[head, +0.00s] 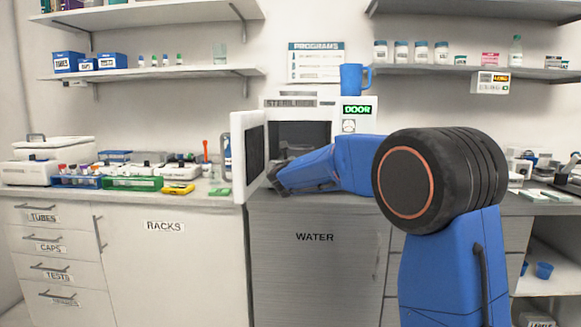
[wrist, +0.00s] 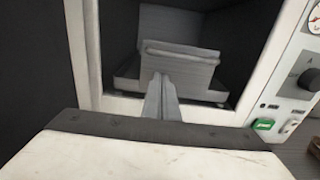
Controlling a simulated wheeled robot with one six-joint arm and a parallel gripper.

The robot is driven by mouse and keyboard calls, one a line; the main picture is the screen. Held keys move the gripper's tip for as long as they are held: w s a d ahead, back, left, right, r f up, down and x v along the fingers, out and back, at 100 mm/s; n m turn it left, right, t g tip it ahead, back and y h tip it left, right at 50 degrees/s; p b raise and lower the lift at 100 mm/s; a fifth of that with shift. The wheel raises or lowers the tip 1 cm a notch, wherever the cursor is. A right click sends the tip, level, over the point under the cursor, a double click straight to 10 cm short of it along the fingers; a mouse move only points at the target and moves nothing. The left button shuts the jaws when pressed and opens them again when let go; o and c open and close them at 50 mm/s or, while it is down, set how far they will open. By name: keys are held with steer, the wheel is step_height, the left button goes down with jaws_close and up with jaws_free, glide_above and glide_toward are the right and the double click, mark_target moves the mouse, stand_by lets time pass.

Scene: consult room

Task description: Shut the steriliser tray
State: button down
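The steriliser (head: 305,103) stands on the counter with its door (head: 240,150) swung open to the left and its display reading DOOR. In the wrist view the grey metal tray (wrist: 180,52) is inside the dark chamber, facing me. My gripper (wrist: 160,78) points into the chamber opening, its two slim fingers together with nothing visible between them. The fingertips are at or just in front of the tray's front; I cannot tell whether they touch. In the head view my gripper (head: 272,178) is low at the chamber opening, and my arm hides part of the steriliser front.
A blue mug (head: 353,79) stands on top of the steriliser. The open door borders the left of the opening. A dial and a green button (wrist: 264,124) are on the right panel. Racks and a yellow item (head: 178,189) lie on the counter to the left.

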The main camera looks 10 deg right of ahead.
steer(key=x, duration=0.3)
steer(key=shift+w+d, duration=0.1)
steer(key=shift+w+r, duration=0.15)
steer(key=shift+r, duration=0.1)
